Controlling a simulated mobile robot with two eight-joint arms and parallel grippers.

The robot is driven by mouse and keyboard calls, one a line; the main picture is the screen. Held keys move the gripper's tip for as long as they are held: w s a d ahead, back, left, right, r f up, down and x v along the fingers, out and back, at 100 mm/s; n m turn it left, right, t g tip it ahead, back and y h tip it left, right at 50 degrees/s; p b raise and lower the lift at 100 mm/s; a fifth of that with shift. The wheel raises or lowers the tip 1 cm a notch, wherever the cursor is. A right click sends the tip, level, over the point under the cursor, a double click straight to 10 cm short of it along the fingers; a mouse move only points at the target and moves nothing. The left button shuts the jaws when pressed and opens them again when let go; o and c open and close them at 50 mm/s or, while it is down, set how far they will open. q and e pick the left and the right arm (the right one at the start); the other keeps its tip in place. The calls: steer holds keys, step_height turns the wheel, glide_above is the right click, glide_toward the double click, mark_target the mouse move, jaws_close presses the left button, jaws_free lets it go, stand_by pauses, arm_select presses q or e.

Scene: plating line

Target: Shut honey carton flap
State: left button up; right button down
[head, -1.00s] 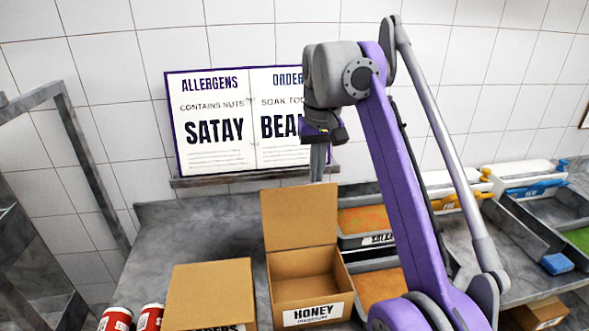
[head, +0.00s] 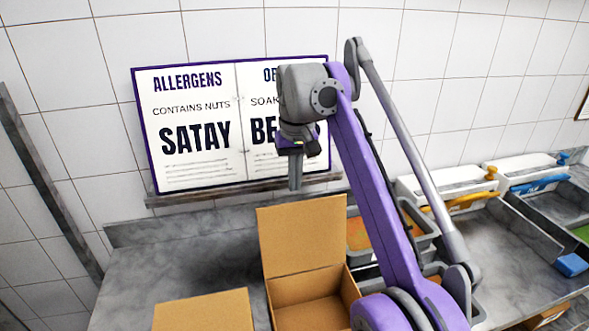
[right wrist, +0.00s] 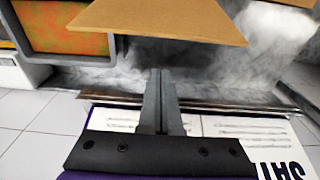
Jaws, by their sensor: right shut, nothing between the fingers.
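The honey carton (head: 303,310) is an open brown box at the bottom middle of the head view. Its front label is out of frame. Its flap (head: 302,237) stands up at the back edge. In the right wrist view a brown flap (right wrist: 165,18) crosses the top, just beyond the fingertips. My right gripper (head: 296,187) points down just above the flap's top edge, in front of the wall sign in the picture. It is shut and empty, and its fingers (right wrist: 158,72) look apart from the flap. My left gripper is not in view.
A closed carton (head: 205,310) stands left of the honey carton. A tray of orange food (head: 360,232) is behind my right arm. Grey counter (head: 180,255) is clear at back left.

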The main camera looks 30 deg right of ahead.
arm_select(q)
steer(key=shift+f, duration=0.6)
arm_select(e)
steer(key=shift+s+a+f, duration=0.15)
steer(key=shift+s, duration=0.4)
steer(key=shift+s+a+f, duration=0.1)
steer(key=shift+s+a, duration=0.1)
steer(key=shift+s, duration=0.35)
steer(key=shift+s+a+f, duration=0.15)
steer(key=shift+s, duration=0.4)
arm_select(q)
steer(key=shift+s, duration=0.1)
